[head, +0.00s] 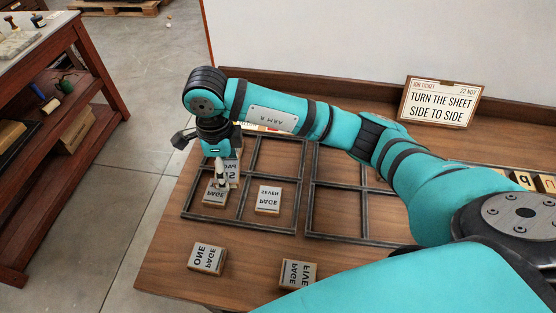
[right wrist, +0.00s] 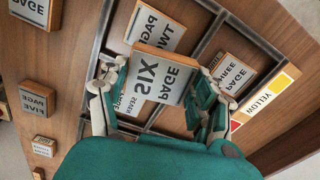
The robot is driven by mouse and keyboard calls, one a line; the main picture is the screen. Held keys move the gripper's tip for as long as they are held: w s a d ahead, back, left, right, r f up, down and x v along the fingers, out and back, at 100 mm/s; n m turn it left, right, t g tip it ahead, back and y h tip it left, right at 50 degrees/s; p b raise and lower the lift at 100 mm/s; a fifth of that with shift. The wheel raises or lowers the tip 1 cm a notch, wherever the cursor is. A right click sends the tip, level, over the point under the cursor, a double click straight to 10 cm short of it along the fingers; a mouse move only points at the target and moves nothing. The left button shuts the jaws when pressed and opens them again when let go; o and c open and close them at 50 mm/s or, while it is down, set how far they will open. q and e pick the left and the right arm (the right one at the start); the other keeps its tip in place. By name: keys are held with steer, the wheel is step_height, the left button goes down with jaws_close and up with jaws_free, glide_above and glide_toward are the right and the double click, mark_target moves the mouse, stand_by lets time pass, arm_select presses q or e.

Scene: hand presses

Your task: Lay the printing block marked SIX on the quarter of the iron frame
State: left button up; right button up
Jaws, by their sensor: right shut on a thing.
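The printing block marked SIX (right wrist: 160,72), with mirrored lettering, is between the fingers of my right gripper (right wrist: 157,92), which is shut on it. In the head view the block (head: 230,174) hangs with my right gripper (head: 221,168) over the left part of the left iron frame (head: 266,229). The near left quarter holds a block marked TWO (right wrist: 157,24), and the near right holds one marked SEVEN (head: 268,195). A block marked THREE (right wrist: 232,72) lies in the far left quarter. The far right quarter looks bare in the head view. My left gripper is not in view.
Blocks marked ONE (head: 207,257) and FIVE (head: 297,274) lie in front of the frame. A second iron frame (head: 345,239) lies to the right, partly under my right arm. A job ticket (head: 438,102) stands behind. A wooden bench (head: 62,70) is at left.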

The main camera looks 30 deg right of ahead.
steer(key=shift+w+a+f+m, duration=0.15)
steer(key=shift+a+f+m, duration=0.15)
steer(key=shift+m, duration=0.3)
steer(key=shift+w+d+f+m, duration=0.1)
steer(key=shift+d+m, duration=0.05)
steer(key=shift+m, duration=0.15)
steer(key=p, duration=0.3)
glide_above(279, 158)
steer(key=a, duration=0.2)
steer(key=shift+s+a+f, duration=0.15)
steer(key=shift+s+f, duration=0.05)
steer(key=shift+f, duration=0.4)
steer(key=shift+w+d+f+p, duration=0.1)
steer(key=shift+d+p, duration=0.15)
steer(key=shift+d, duration=0.4)
steer(key=shift+w+d+f+p, duration=0.1)
steer(key=shift+d+p, duration=0.15)
steer(key=shift+d, duration=0.35)
step_height(279, 158, down, 3)
steer(key=shift+a+r+p, duration=0.1)
steer(key=shift+p, duration=0.25)
steer(key=shift+f, duration=0.25)
steer(key=shift+f, duration=0.1)
